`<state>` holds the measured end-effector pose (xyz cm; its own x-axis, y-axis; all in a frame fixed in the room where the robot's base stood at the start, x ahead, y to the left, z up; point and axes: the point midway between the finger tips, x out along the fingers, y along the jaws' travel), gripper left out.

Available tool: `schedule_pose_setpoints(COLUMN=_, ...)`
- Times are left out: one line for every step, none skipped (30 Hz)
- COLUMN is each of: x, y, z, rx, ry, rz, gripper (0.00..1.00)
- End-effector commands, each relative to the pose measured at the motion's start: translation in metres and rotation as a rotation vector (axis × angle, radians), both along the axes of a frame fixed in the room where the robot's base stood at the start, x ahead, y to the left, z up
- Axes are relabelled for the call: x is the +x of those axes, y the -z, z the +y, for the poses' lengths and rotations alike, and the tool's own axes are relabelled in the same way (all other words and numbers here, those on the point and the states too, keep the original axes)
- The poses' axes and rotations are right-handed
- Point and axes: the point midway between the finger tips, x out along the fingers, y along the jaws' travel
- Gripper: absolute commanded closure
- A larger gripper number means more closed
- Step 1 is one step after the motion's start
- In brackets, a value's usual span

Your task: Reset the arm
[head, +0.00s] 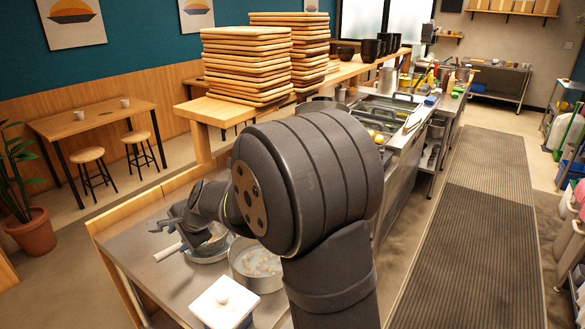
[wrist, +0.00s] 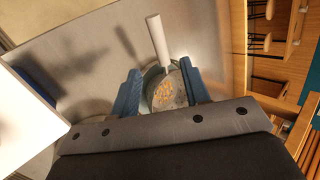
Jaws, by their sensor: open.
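My gripper (head: 168,222) is over the steel counter at the left of the head view, partly hidden by my arm. In the wrist view my gripper (wrist: 161,88) shows two blue fingers spread apart with nothing clamped between them. Beyond and between the fingertips is a scoop with a white handle (wrist: 157,38). In the head view the white handle (head: 168,251) sticks out to the left below my gripper.
A round steel pan (head: 240,276) with pale contents stands right of the scoop. A white lidded box (head: 224,303) is at the counter's front. Stacked wooden trays (head: 245,65) stand on the shelf behind. The steel counter (head: 150,268) is bare at left.

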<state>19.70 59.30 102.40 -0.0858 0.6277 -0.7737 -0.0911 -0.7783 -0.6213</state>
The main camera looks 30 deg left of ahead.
Motion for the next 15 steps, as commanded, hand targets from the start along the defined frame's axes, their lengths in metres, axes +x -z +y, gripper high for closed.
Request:
schedule_pose_setpoints(x=-0.001, y=0.006, z=0.004, rx=-0.003, ry=0.0, rz=0.001, gripper=0.58)
schedule_pose_setpoints(x=-0.001, y=0.009, z=0.006, rx=-0.003, ry=0.0, rz=0.001, gripper=0.58)
schedule_pose_setpoints(x=-0.002, y=0.014, z=0.01, rx=-0.002, ry=0.001, rz=0.001, gripper=0.58)
schedule_pose_setpoints(x=-0.002, y=0.017, z=0.013, rx=-0.003, ry=0.0, rz=0.001, gripper=0.58)
schedule_pose_setpoints(x=-0.002, y=0.021, z=0.016, rx=-0.003, ry=0.0, rz=0.001, gripper=0.58)
schedule_pose_setpoints(x=-0.003, y=0.026, z=0.02, rx=-0.003, ry=0.0, rz=0.001, gripper=0.58)
schedule_pose_setpoints(x=-0.003, y=0.03, z=0.023, rx=-0.003, ry=0.0, rz=0.001, gripper=0.58)
schedule_pose_setpoints(x=-0.004, y=0.034, z=0.026, rx=-0.003, ry=0.0, rz=0.001, gripper=0.58)
schedule_pose_setpoints(x=-0.005, y=0.039, z=0.03, rx=-0.002, ry=-0.001, rz=0.001, gripper=0.58)
schedule_pose_setpoints(x=-0.005, y=0.043, z=0.034, rx=-0.003, ry=-0.001, rz=0.001, gripper=0.58)
schedule_pose_setpoints(x=-0.005, y=0.046, z=0.037, rx=-0.002, ry=-0.002, rz=0.0, gripper=0.58)
schedule_pose_setpoints(x=-0.006, y=0.051, z=0.041, rx=-0.003, ry=0.0, rz=0.0, gripper=0.58)
schedule_pose_setpoints(x=-0.006, y=0.055, z=0.044, rx=-0.002, ry=0.0, rz=0.0, gripper=0.58)
schedule_pose_setpoints(x=-0.006, y=0.059, z=0.047, rx=-0.001, ry=0.001, rz=0.001, gripper=0.58)
schedule_pose_setpoints(x=-0.007, y=0.064, z=0.051, rx=-0.002, ry=0.001, rz=0.001, gripper=0.58)
